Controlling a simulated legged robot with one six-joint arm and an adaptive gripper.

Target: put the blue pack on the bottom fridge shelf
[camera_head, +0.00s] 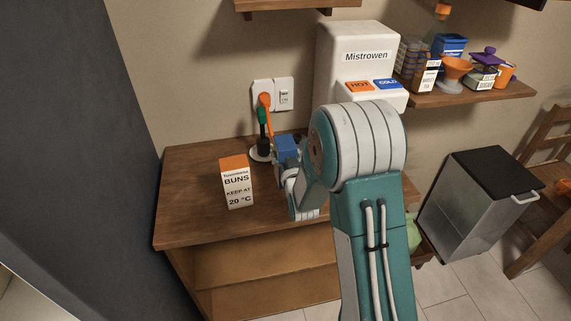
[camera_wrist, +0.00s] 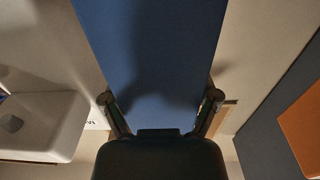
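The blue pack (camera_head: 287,147) shows in the head view above the wooden counter, behind my gripper (camera_head: 290,178), which is partly hidden by my arm. In the wrist view the blue pack (camera_wrist: 150,50) fills the middle. The two fingers of my gripper (camera_wrist: 160,100) lie against its left and right edges and look closed on it. I cannot tell whether the pack touches the counter. The bottom fridge shelf cannot be made out.
A buns carton (camera_head: 237,183) stands on the counter (camera_head: 190,210), left of my gripper. Plugs and cords (camera_head: 264,125) hang behind it. A white Mistrowen dispenser (camera_head: 350,60) is at the back. A tall dark grey panel (camera_head: 80,130) borders the left. A bin (camera_head: 465,210) stands right.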

